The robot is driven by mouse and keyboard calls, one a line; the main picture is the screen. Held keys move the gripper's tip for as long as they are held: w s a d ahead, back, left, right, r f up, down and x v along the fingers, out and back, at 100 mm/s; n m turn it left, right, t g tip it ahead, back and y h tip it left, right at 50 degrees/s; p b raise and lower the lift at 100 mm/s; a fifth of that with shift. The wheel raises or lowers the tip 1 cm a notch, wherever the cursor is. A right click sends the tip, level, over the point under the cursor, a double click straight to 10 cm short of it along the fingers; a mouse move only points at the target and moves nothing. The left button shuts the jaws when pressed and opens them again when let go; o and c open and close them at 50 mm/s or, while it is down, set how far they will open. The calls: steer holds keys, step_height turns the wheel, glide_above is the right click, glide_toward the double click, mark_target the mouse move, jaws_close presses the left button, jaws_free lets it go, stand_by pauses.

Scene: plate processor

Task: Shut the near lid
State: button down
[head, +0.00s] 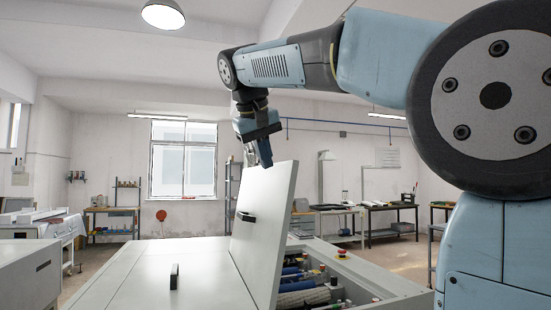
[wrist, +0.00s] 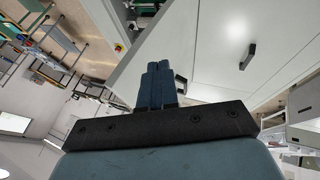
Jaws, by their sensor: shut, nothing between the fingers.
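The near lid (head: 258,238) is a pale grey panel standing raised and steeply tilted on the plate processor, with a dark handle (head: 247,217) on its left-facing side. The open bay shows to its right. My gripper (head: 264,160) is shut and empty, pointing down at the lid's top edge. In the head view I cannot tell whether the fingertips touch the lid. In the wrist view the shut fingers (wrist: 158,66) overlap the pale panel, and part of a dark handle shows just right of them.
A flat, closed cover (head: 130,275) with its own upright handle (head: 174,276) lies left of the raised lid. Benches (head: 390,212) stand along the back wall, with free air above the machine.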

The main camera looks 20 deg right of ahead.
steer(key=w+a+r+m+h, duration=0.1)
steer(key=w+a+r+m, duration=0.1)
steer(key=w+r, duration=0.65)
glide_toward(283, 171)
step_height(283, 171, down, 4)
steer(key=w+a, duration=0.2)
steer(key=shift+g, duration=0.4)
steer(key=shift+w+d+f, duration=0.1)
steer(key=shift+w+d, duration=0.05)
steer(key=shift+d, duration=1.9)
